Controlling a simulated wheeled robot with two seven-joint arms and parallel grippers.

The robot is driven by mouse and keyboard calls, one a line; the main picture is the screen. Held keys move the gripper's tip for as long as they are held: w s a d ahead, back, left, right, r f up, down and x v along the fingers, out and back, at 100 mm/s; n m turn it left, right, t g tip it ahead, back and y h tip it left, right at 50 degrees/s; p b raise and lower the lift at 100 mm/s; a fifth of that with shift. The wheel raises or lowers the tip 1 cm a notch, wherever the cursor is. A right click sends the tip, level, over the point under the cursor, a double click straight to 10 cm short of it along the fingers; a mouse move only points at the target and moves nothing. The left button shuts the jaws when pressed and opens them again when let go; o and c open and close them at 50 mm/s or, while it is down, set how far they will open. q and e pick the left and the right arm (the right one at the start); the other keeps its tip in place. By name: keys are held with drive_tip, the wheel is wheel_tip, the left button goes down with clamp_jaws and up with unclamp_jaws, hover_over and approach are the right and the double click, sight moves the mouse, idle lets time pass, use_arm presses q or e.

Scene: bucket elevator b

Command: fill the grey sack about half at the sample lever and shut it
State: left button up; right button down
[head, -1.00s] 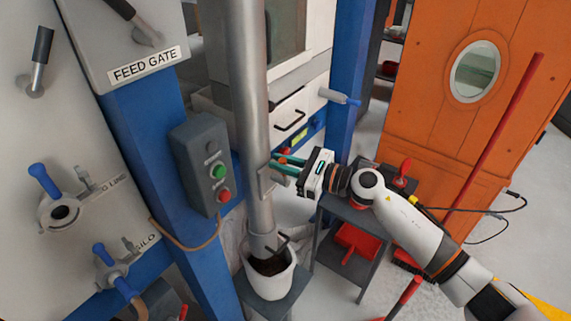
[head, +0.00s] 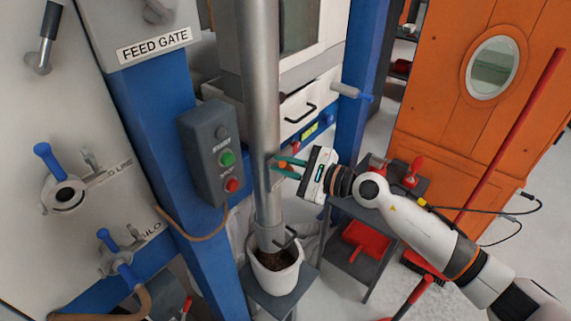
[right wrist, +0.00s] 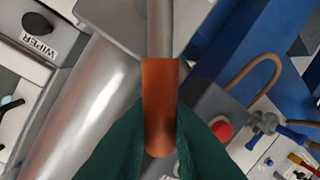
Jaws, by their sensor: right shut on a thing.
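My right gripper (head: 285,166), with green fingers, is shut on an orange lever grip beside the steel pipe. In the right wrist view the orange grip (right wrist: 160,105) sits between the two fingers, on a grey rod. No label on this lever is readable. Under the pipe's lower end stands a pale, open-topped container (head: 273,280), which looks like the sack, upright with brown material inside. The pipe end hides part of its mouth, so the fill level is hard to tell. My left gripper is not in view.
The steel pipe (head: 262,110) stands beside a grey button box (head: 211,150) with green and red buttons. A small grey stand (head: 292,298) bears the container. A dark side table with red tools (head: 362,240) is at right, before an orange door (head: 470,130).

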drive_tip(key=shift+f, duration=0.1)
drive_tip(key=c, duration=1.4)
unclamp_jaws()
drive_tip(key=shift+d, duration=0.1)
drive_tip(key=shift+s+d, duration=0.2)
drive_tip(key=shift+d, duration=0.15)
drive_tip(key=b+v, duration=0.5)
drive_tip(key=v, duration=0.6)
